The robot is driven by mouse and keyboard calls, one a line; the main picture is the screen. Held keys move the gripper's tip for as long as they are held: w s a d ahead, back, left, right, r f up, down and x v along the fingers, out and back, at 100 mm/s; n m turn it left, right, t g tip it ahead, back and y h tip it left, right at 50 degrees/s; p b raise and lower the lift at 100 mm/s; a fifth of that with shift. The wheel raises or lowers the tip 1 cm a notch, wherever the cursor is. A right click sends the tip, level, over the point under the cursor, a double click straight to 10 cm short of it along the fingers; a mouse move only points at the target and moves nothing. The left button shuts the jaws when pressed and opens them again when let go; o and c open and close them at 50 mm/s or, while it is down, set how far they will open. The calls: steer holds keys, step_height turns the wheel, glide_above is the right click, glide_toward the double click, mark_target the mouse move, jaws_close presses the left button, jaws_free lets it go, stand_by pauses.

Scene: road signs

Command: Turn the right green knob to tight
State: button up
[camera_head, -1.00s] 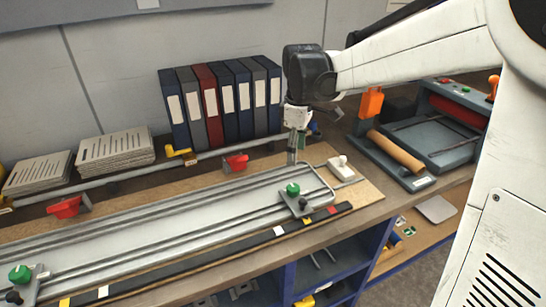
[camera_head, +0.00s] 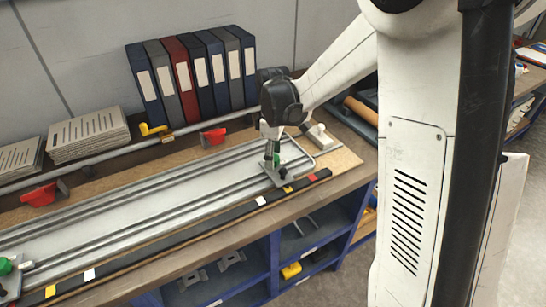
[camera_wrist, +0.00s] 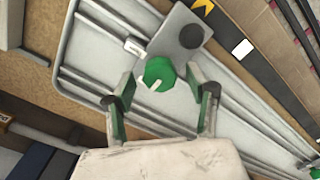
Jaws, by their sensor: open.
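The right green knob (camera_wrist: 160,73) sits on a grey metal clamp plate (camera_wrist: 178,38) at the right end of the long grey frame. In the wrist view it has a pale pointer line toward the lower left. My gripper (camera_wrist: 163,96) is open, with one finger on each side of the knob and slightly short of it in the picture; I cannot tell whether they touch. In the head view my gripper (camera_head: 272,152) is right above the plate and mostly hides this knob. The left green knob (camera_head: 6,266) is at the left edge. Any tight marking is not readable.
The long metal frame (camera_head: 120,205) lies on the wooden bench. Red clamps (camera_head: 213,137) and a grey pipe run behind it, with upright binders (camera_head: 190,80) against the wall. A white block (camera_head: 318,136) sits right of my gripper. Stacked slotted plates (camera_head: 88,135) are at left.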

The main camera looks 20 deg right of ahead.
steer(key=shift+f, duration=0.45)
steer(key=c, duration=1.1)
steer(key=shift+c, duration=0.2)
